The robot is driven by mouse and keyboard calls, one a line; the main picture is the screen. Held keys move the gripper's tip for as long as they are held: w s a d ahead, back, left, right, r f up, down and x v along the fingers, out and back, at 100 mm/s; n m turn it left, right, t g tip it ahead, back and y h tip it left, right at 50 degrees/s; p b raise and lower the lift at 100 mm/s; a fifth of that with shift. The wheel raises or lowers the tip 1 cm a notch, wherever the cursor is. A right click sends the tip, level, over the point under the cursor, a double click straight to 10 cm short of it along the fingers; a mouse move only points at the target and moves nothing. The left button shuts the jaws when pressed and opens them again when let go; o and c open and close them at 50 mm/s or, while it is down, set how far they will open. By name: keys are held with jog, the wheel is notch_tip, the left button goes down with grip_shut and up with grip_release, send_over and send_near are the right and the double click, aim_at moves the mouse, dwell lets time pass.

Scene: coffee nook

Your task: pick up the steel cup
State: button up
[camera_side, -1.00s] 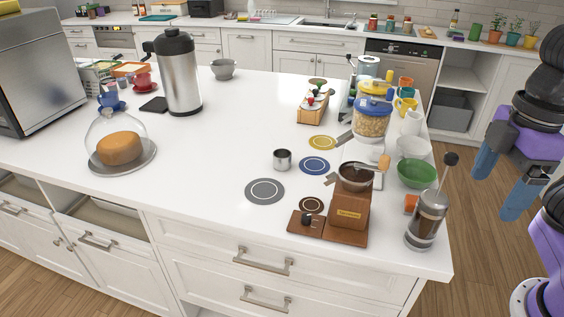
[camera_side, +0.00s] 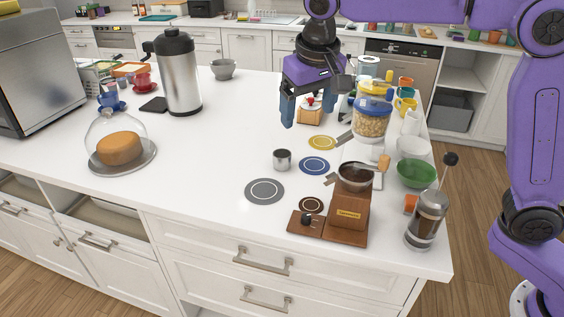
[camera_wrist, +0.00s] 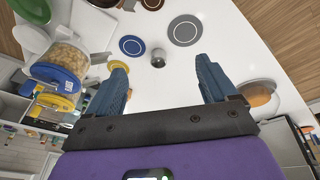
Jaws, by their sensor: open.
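The steel cup (camera_side: 282,159) is small and stands upright on the white counter, left of a blue round coaster (camera_side: 314,166). In the wrist view the cup (camera_wrist: 158,59) shows ahead of my fingers, between their lines. My gripper (camera_side: 306,121) is open and empty above the counter, behind the cup and higher than it in the side view. In the wrist view the two blue fingers of my gripper (camera_wrist: 162,80) are spread wide, with bare counter between them.
A grey coaster (camera_side: 265,191) and a yellow coaster (camera_side: 323,142) lie near the cup. A coffee grinder (camera_side: 351,212), a French press (camera_side: 427,219) and a yellow-lidded jar (camera_side: 371,120) stand to the right. A steel urn (camera_side: 182,80) and a cake dome (camera_side: 118,147) stand left. The counter left of the cup is clear.

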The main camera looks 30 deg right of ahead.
jog(key=w+f+m+t+h, duration=0.1)
jog(key=w+f+m, duration=0.15)
jog(key=w, duration=0.35)
jog(key=w+f+m, duration=0.1)
jog(key=w+m, duration=0.2)
jog(key=w, duration=0.3)
send_near(282, 155)
jog(key=f, duration=0.2)
jog(key=s+a+f, duration=0.1)
jog(key=shift+m+h, duration=0.3)
jog(key=shift+m, duration=0.05)
jog(key=shift+x, duration=2.7)
jog(key=shift+w+d+r, duration=0.1)
jog(key=shift+w+d, duration=0.05)
jog(key=shift+w, duration=0.05)
jog(key=shift+c, duration=0.3)
jog(key=c, duration=1)
